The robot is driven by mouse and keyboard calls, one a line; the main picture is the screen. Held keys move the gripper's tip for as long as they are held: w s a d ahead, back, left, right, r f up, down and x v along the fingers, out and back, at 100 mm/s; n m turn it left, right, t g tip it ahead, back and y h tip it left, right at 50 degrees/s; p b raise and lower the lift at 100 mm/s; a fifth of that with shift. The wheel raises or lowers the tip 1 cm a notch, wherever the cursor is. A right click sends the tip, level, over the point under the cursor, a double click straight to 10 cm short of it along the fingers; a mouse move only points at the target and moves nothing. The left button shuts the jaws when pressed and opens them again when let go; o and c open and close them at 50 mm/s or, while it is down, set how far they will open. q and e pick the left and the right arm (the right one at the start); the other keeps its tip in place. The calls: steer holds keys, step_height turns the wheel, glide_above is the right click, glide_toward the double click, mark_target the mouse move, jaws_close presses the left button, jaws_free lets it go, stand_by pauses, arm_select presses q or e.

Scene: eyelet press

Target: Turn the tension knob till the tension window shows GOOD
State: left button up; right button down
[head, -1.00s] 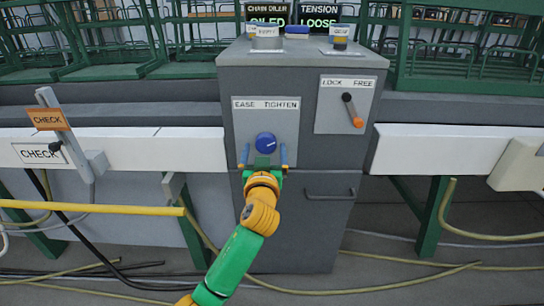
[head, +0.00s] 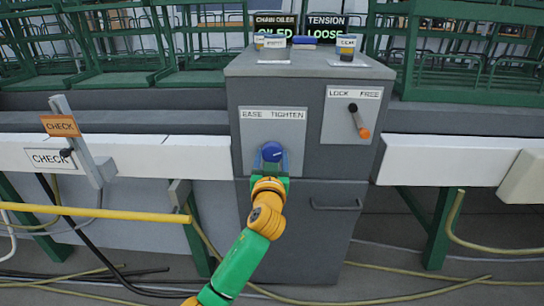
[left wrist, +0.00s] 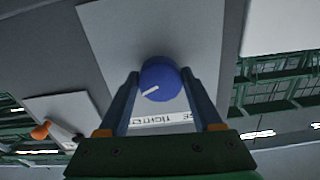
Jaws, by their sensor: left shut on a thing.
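The blue tension knob (head: 272,152) sits on a pale plate marked EASE and TIGHTEN (head: 270,125) on the front of the grey cabinet. Its white pointer line points roughly right in the head view. My left gripper (head: 271,163) is shut on the knob, one finger on each side of it. The left wrist view also shows the knob (left wrist: 160,80) between the fingers. The tension window (head: 324,27) on top of the cabinet reads LOOSE. My right gripper is not in view.
A LOCK/FREE lever (head: 359,121) with an orange tip is right of the knob, tilted to the lower right. The chain oiler window (head: 275,26) reads OILED. A CHECK lever (head: 83,140) stands at left. A yellow bar (head: 100,213) and floor hoses lie low.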

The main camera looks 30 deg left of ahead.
arm_select(q)
steer(key=m+p, duration=0.2)
steer(key=shift+r+m, duration=0.1)
steer(key=shift+m, duration=0.3)
steer(key=shift+m+p, duration=1.1)
steer(key=shift+m, duration=0.9)
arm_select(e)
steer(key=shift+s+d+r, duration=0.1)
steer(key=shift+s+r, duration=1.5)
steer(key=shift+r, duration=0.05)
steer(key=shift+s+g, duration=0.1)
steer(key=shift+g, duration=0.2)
arm_select(q)
steer(key=o, duration=1.4)
steer(key=shift+c, duration=0.2)
steer(key=v, duration=0.7)
steer(key=shift+p, duration=0.35)
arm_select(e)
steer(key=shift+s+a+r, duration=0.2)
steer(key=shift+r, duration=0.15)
arm_select(q)
steer(key=shift+m, duration=0.3)
